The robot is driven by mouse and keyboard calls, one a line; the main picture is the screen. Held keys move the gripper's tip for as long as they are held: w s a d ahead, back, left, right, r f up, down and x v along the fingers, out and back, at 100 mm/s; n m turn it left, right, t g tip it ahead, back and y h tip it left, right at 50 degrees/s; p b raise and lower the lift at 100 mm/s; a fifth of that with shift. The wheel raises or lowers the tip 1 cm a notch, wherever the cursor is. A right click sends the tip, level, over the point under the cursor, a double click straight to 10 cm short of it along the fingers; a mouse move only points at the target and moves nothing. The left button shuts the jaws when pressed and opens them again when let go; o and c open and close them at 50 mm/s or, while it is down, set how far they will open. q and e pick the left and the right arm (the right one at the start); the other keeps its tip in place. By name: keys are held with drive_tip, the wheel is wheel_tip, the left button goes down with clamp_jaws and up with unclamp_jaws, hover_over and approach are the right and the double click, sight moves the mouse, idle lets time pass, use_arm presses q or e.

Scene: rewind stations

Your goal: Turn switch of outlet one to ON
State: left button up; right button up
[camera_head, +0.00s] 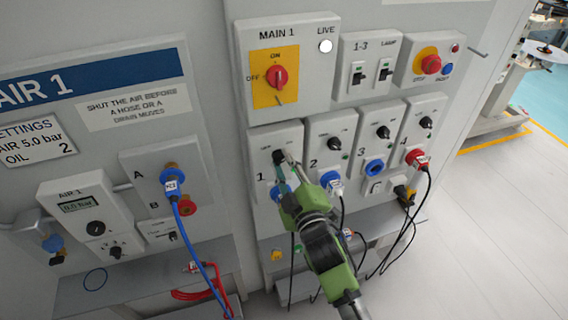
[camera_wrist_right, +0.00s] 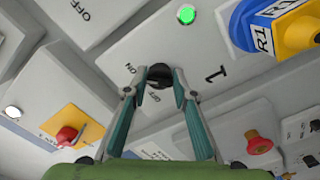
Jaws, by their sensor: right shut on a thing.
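The outlet one panel (camera_head: 265,137) carries a small black rotary switch (camera_head: 278,156) above the number 1. My right gripper (camera_head: 284,162) comes from below and is shut on this switch. In the right wrist view the switch (camera_wrist_right: 160,73) sits between the two fingertips (camera_wrist_right: 158,90) of the gripper. My left gripper is not in view.
Outlets two (camera_head: 325,133), three (camera_head: 376,120) and four (camera_head: 425,108) stand close to the right with their own switches. Plugs and black cables hang below. The red main switch (camera_head: 277,77) is just above. Open floor lies at right.

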idle(0.3)
drive_tip(key=o, duration=1.1)
drive_tip(key=shift+s, duration=0.1)
drive_tip(key=v, duration=1.1)
drive_tip(key=shift+s, duration=0.35)
drive_tip(key=shift+d+f, duration=0.1)
drive_tip(key=shift+d, duration=0.05)
